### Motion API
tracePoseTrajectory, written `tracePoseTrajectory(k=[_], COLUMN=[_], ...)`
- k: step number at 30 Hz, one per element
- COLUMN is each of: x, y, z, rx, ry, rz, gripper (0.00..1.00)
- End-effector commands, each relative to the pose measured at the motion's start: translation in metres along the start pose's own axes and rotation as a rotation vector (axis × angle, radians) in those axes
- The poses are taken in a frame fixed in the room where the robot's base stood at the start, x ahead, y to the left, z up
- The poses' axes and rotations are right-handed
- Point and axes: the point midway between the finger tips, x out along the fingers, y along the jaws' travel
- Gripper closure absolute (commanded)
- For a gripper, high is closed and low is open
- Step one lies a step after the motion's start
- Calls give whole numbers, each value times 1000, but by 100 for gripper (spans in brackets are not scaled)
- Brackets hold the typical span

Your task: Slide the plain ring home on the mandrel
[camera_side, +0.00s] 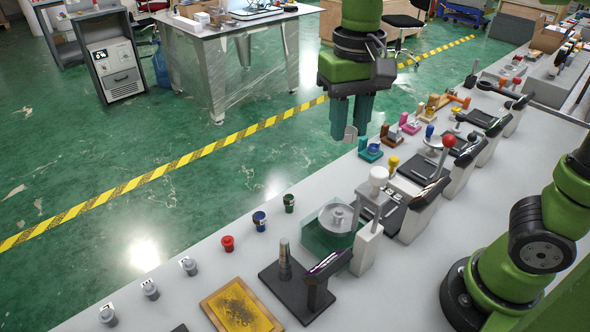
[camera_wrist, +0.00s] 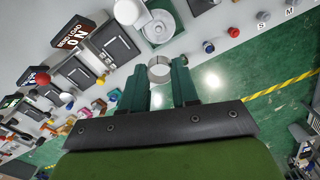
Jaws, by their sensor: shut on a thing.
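My gripper (camera_side: 350,130) is raised above the far edge of the bench in the side view, fingers pointing down. It is shut on a plain grey ring (camera_wrist: 159,69), which shows between the fingertips (camera_wrist: 160,71) in the wrist view. The ring's opening is visible there, and nothing is through it. In the side view the ring (camera_side: 350,134) is a small grey patch at the fingertips. The mandrel (camera_side: 285,262) is a grey tapered post standing upright on a black base, nearer the camera and well apart from the ring. I cannot make out the mandrel in the wrist view.
Beside the mandrel stand a round metal pan (camera_side: 338,217) and a dark bracket (camera_side: 318,290). Lever stations, one with a red ball (camera_side: 448,141), line the bench to the right.

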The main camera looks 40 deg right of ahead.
Motion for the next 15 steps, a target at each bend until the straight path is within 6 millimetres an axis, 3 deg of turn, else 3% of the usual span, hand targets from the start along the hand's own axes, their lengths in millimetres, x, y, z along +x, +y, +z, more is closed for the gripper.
tracePoseTrajectory(k=[4,9,15], x=[19,64,104], y=[-26,-71,-110], z=[15,31,45], rx=[-100,-294,-466], ry=[-6,-8,-5], rz=[5,7,3], gripper=[100,100,100])
